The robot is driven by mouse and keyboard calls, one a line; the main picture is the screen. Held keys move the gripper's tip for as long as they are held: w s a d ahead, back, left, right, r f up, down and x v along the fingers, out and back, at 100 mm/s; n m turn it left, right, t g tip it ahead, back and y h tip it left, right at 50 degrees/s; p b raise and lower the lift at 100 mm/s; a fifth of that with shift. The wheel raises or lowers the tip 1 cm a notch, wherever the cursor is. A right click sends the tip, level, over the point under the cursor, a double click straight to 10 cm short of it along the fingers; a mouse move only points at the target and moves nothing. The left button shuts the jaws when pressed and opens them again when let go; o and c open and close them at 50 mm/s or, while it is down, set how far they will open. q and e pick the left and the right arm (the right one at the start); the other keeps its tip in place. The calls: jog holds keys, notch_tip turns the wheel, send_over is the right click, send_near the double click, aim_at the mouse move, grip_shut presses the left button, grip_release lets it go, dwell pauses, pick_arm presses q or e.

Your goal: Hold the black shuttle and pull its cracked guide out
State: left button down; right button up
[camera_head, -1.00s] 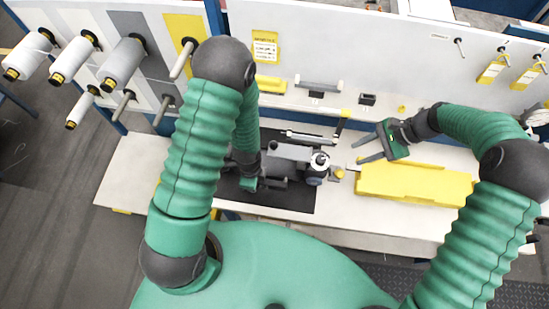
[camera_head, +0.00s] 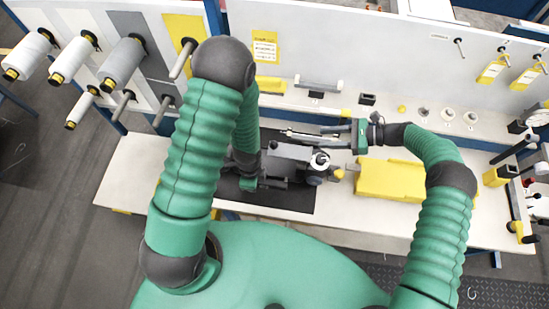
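The black shuttle (camera_head: 291,152) lies on the dark mat (camera_head: 295,200) in the middle of the bench, with a round white-topped part and a yellow tip at its right end. My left gripper (camera_head: 268,182) is at the shuttle's near left side; my arm partly covers it, and its grip is unclear. My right gripper (camera_head: 324,139) points left just behind the shuttle's right end, its fingers apart, with nothing visibly held. A slim silver bar (camera_head: 300,135) lies behind the shuttle, close to the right fingertips. I cannot make out a crack or tell which part is the guide.
A yellow block (camera_head: 390,180) lies right of the shuttle. A grey-handled part (camera_head: 318,84) and a small black block (camera_head: 367,99) are at the back panel. Thread spools (camera_head: 122,62) hang at upper left. The bench's left end is clear.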

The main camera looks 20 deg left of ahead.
aim_at(315, 138)
jog(key=shift+x, duration=2)
grip_shut()
